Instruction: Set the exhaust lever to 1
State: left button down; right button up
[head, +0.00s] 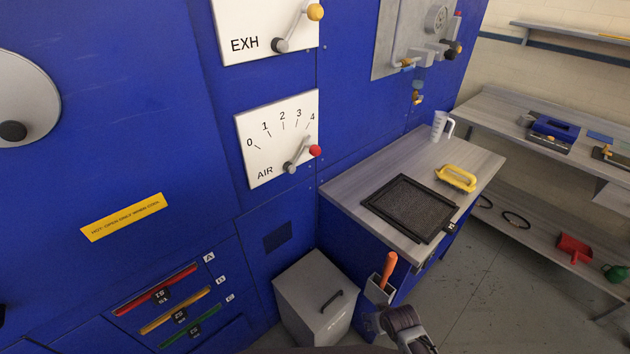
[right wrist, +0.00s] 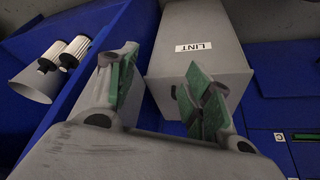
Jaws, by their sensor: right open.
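The exhaust lever (head: 297,27) is on a white plate (head: 240,18) marked EXH, at the top of the head view. Its yellow-orange knob (head: 315,12) points up and to the right from the grey pivot. The top of the plate is cut off, so no scale numbers show. My right gripper (head: 408,335) is low at the bottom edge of the head view, far below the lever. In the right wrist view its green-padded fingers (right wrist: 163,92) are apart with nothing between them. My left gripper is not in view.
Below is the AIR plate (head: 262,127) with a red-knobbed lever (head: 300,154) near 4. A grey LINT bin (head: 305,285) stands beside the counter (head: 350,190), which holds a black tray (head: 405,207) and yellow-handled tool (head: 456,178). Floor is clear at right.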

jog(key=w+a+r+n+t+y+b, duration=0.1)
jog(key=w+a+r+t+y, duration=0.35)
jog(key=r, duration=1.15)
jog(key=w+a+r+t+h+b, duration=0.15)
jog(key=w+r, duration=0.65)
jog(key=r, duration=0.8)
jog(key=w+a+r+n+t+y, duration=0.1)
jog(key=w+a+r+t+y, duration=0.45)
jog(key=r, duration=1.15)
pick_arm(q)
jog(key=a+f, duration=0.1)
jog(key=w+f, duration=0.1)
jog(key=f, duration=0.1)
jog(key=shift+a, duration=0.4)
pick_arm(e)
notch_tip(320, 180, up, 26)
jog(key=w+n+t+y, duration=0.1)
jog(key=n+y, duration=0.2)
jog(key=y, duration=0.2)
jog(key=shift+d+r+n, duration=0.2)
jog(key=shift+d+n, duration=0.15)
jog(key=shift+n, duration=0.05)
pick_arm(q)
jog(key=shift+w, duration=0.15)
pick_arm(e)
jog(key=shift+w+t, duration=0.1)
jog(key=shift+t, duration=0.15)
